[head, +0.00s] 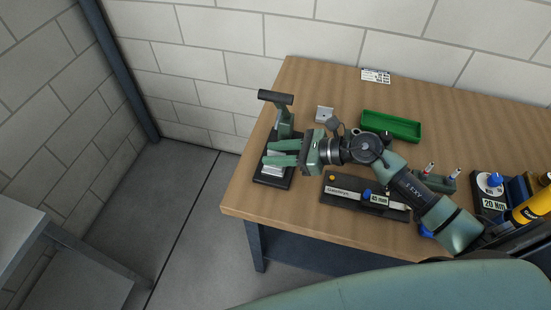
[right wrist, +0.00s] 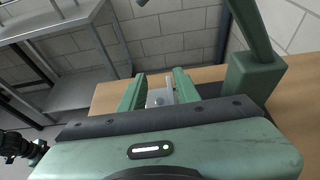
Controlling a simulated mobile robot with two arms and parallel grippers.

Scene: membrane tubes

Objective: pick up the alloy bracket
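The alloy bracket appears to be the light grey metal piece (head: 273,171) on the black base of the bench press at the table's left end. My right gripper (head: 267,153) is over that base, its two green fingers pointing left and partly covering the piece. In the right wrist view the fingers (right wrist: 158,82) stand apart, with the grey piece (right wrist: 159,97) and its round hole or boss between them. Gaps seem to show on both sides, so the gripper looks open. I cannot tell how far above the piece the fingers are. My left gripper is not seen.
The press column and dark handle (head: 276,98) rise just behind the fingers. The table's left edge is close.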

